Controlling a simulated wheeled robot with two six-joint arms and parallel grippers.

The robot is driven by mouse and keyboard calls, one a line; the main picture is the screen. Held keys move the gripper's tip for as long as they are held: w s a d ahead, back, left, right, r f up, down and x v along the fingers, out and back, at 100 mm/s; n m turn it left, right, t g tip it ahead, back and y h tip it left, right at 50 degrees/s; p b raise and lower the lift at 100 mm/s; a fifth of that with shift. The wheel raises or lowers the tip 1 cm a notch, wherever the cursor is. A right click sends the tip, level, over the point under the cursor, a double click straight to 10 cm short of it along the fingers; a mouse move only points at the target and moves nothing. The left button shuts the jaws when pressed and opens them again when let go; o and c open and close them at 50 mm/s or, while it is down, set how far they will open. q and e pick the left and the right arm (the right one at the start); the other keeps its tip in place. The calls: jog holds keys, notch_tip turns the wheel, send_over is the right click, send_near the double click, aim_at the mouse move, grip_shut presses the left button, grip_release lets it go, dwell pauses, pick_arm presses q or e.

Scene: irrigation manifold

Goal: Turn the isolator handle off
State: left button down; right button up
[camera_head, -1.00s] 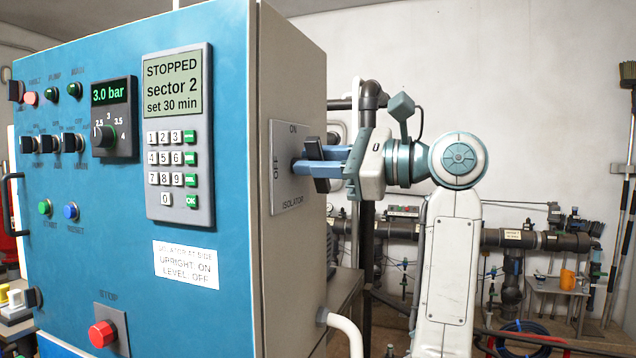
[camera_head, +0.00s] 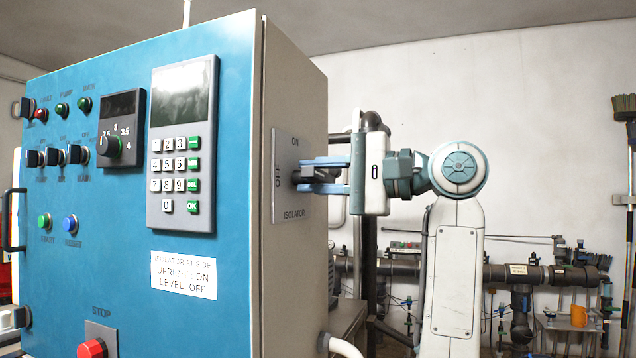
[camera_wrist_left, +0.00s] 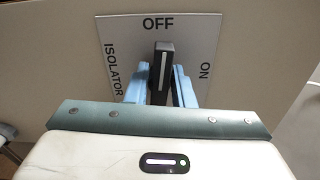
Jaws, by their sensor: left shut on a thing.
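The isolator handle (camera_head: 318,174) is black and sits on a grey plate (camera_head: 287,203) on the cabinet's side face. It lies level, its end towards the word OFF. In the left wrist view the handle (camera_wrist_left: 163,68) has a white line that points at OFF, with ON off to the right. My left gripper (camera_head: 306,175) is shut on the handle, one blue finger on each side of it. The fingers partly hide the handle in the head view. My right gripper is not in view.
The blue cabinet front (camera_head: 110,230) carries a keypad panel (camera_head: 181,150) with a blank screen, a pressure dial (camera_head: 115,147), several buttons and a red stop button (camera_head: 92,349). A white pipe (camera_head: 340,346) curves out below the plate. Dark pipework (camera_head: 500,272) runs along the back wall.

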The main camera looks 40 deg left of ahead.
pick_arm(q)
jog(key=shift+f+n, duration=0.1)
jog(key=shift+n, duration=0.6)
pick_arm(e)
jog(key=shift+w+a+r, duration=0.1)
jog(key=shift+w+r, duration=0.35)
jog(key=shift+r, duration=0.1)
pick_arm(q)
jog(key=c, duration=1.4)
grip_release()
